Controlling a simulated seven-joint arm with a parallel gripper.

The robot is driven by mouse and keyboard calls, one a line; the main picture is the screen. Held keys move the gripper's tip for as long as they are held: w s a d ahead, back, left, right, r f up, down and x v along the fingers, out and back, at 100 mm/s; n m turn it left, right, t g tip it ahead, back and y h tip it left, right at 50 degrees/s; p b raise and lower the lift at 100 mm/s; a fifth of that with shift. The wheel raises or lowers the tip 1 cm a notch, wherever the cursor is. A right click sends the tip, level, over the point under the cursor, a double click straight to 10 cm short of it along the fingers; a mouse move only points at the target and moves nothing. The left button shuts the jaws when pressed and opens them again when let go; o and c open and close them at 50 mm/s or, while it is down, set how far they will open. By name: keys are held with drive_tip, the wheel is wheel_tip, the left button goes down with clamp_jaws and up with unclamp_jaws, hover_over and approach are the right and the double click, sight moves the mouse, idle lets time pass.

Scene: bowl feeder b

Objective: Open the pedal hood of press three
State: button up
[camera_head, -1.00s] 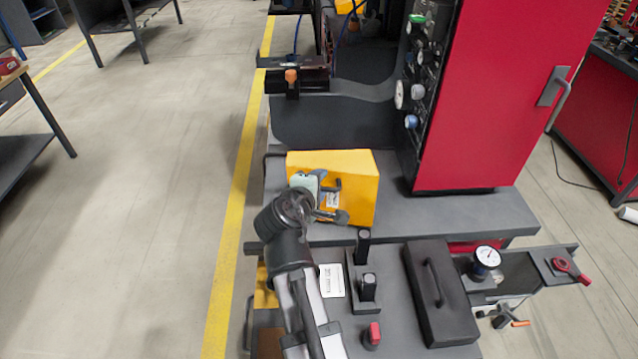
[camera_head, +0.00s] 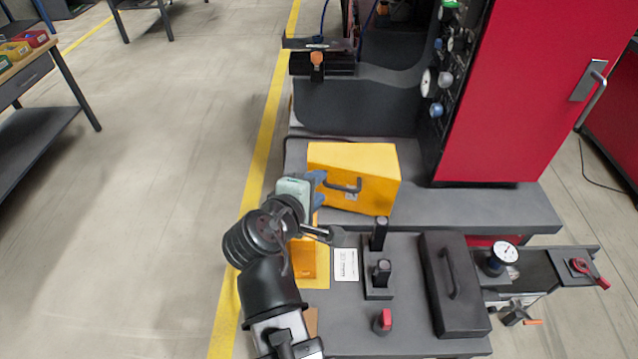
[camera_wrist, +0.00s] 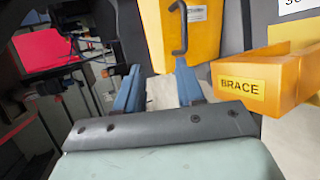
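The yellow hood (camera_head: 375,165), a box with a slanted top and a dark bar handle (camera_head: 343,187), sits shut on the grey ledge of the press. It is the likely pedal hood; I cannot read the small label below its handle. My gripper (camera_head: 318,190) is at the hood's left front edge, left of the handle. In the wrist view its two blue fingers (camera_wrist: 158,75) are apart with nothing between them. There the hood (camera_wrist: 195,55) and its handle (camera_wrist: 180,28) are just beyond and above the fingertips, mostly toward the right finger.
A yellow bracket (camera_head: 303,258) labelled BRACE (camera_wrist: 243,84) stands right beside my wrist. Two black posts (camera_head: 380,250), a red button (camera_head: 382,320) and a black lidded box (camera_head: 455,285) are on the front bench. The floor to the left is open.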

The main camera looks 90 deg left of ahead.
drive_tip(key=shift+c, duration=0.2)
drive_tip(key=shift+w, duration=0.1)
drive_tip(key=shift+c, duration=0.8)
drive_tip(key=shift+w, duration=0.35)
drive_tip(key=shift+c, duration=0.6)
drive_tip(key=w+r, duration=0.1)
drive_tip(key=w, duration=0.1)
drive_tip(key=w+r+m, duration=0.1)
drive_tip(key=w+r, duration=0.1)
drive_tip(key=w, duration=0.1)
drive_tip(key=w+r+m, duration=0.1)
drive_tip(key=w, duration=0.1)
drive_tip(key=shift+w+r+t, duration=0.25)
drive_tip(key=shift+w+t, duration=0.05)
drive_tip(key=shift+t, duration=0.1)
clamp_jaws()
drive_tip(key=n+g+h, duration=0.2)
drive_tip(key=g+h, duration=0.1)
drive_tip(key=g, duration=0.1)
approach(357, 175)
wheel_tip(357, 175, down, 5)
drive_tip(key=shift+s+r, duration=0.15)
drive_tip(key=shift+r, duration=0.1)
drive_tip(key=shift+w+a+r, duration=0.1)
drive_tip(key=shift+w+a, duration=0.2)
drive_tip(key=shift+a, duration=0.7)
drive_tip(key=shift+w+a, duration=0.25)
drive_tip(key=shift+a, duration=0.7)
